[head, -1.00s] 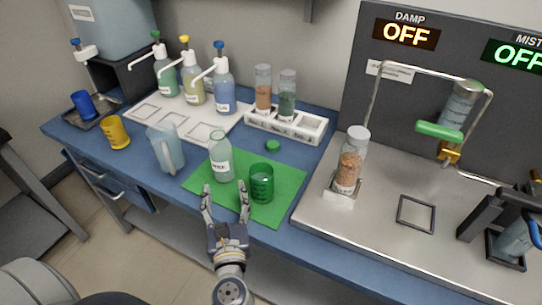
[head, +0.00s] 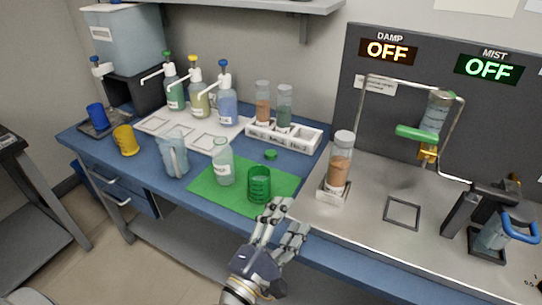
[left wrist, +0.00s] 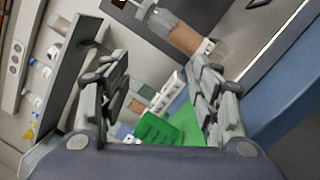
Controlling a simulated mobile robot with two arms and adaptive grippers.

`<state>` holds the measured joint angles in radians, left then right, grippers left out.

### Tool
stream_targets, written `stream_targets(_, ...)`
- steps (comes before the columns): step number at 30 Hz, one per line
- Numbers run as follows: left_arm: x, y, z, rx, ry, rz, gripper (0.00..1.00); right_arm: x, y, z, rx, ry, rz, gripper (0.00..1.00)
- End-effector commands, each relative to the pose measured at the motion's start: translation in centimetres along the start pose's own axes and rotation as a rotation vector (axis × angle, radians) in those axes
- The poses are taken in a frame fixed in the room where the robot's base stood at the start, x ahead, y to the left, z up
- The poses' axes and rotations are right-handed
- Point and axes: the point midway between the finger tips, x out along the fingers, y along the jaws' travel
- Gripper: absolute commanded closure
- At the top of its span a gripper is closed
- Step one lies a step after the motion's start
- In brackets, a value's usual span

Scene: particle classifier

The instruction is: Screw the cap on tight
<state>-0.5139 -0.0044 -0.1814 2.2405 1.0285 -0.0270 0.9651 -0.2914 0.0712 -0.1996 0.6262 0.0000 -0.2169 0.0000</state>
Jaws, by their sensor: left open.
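A small green cap (head: 271,154) lies on the blue counter just behind the green mat. A clear bottle with a white label (head: 222,165) stands upright on the mat, with no cap visible on its top. My left gripper (head: 286,216) is open and empty, in front of the green beaker near the mat's front right edge. Its two fingers also show in the left wrist view (left wrist: 160,95), spread apart with green surfaces beyond them. My right gripper is not in view.
A green beaker (head: 259,187) stands on the green mat (head: 205,190), right of the bottle. A clear pitcher (head: 174,157) stands left of it. A white rack (head: 290,136) holds two jars behind. A filled jar (head: 340,165) stands on the steel station (head: 370,225) at right.

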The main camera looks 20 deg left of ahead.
Motion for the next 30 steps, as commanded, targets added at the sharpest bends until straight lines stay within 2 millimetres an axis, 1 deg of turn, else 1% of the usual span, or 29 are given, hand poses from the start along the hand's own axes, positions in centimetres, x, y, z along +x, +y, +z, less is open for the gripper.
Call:
stream_targets(1, -0.2, -1.1, 1.1, 0.115, -0.051, -0.062, 0.43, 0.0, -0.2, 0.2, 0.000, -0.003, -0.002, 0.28)
stream_targets(2, -0.5, -1.9, 1.7, 0.194, -0.085, -0.106, 0.43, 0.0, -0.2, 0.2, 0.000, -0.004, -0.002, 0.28)
stream_targets(4, -1.4, -4.3, 2.8, 0.403, -0.171, -0.222, 0.43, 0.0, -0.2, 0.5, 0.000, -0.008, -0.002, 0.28)
stream_targets(5, -1.9, -5.5, 3.0, 0.499, -0.210, -0.277, 0.43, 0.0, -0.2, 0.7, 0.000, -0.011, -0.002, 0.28)
stream_targets(6, -2.9, -7.1, 3.0, 0.626, -0.262, -0.354, 0.43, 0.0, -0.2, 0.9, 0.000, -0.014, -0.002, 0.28)
stream_targets(8, -4.5, -9.3, 2.5, 0.810, -0.336, -0.468, 0.43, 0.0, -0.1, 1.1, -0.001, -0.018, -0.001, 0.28)
stream_targets(9, -5.7, -10.6, 1.8, 0.923, -0.382, -0.545, 0.43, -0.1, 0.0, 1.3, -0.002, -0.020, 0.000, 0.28)
stream_targets(12, -8.7, -12.8, -0.3, 1.157, -0.484, -0.722, 0.43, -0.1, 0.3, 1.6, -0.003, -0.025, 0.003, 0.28)
stream_targets(15, -11.5, -14.0, -2.7, 1.325, -0.563, -0.874, 0.43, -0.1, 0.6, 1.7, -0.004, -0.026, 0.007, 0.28)
stream_targets(18, -14.0, -14.4, -5.0, 1.453, -0.630, -1.013, 0.43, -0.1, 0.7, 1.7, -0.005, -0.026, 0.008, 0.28)
stream_targets(23, -18.1, -14.6, -8.9, 1.608, -0.732, -1.242, 0.43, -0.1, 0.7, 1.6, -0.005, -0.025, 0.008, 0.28)
stream_targets(25, -20.4, -15.0, -11.4, 1.665, -0.790, -1.377, 0.43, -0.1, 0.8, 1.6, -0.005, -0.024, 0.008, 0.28)
stream_targets(27, -21.5, -16.5, -13.4, 1.686, -0.829, -1.453, 0.43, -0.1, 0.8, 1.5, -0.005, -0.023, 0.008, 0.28)
stream_targets(30, -21.8, -18.8, -14.9, 1.686, -0.846, -1.478, 0.43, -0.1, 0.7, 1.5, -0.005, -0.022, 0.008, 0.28)
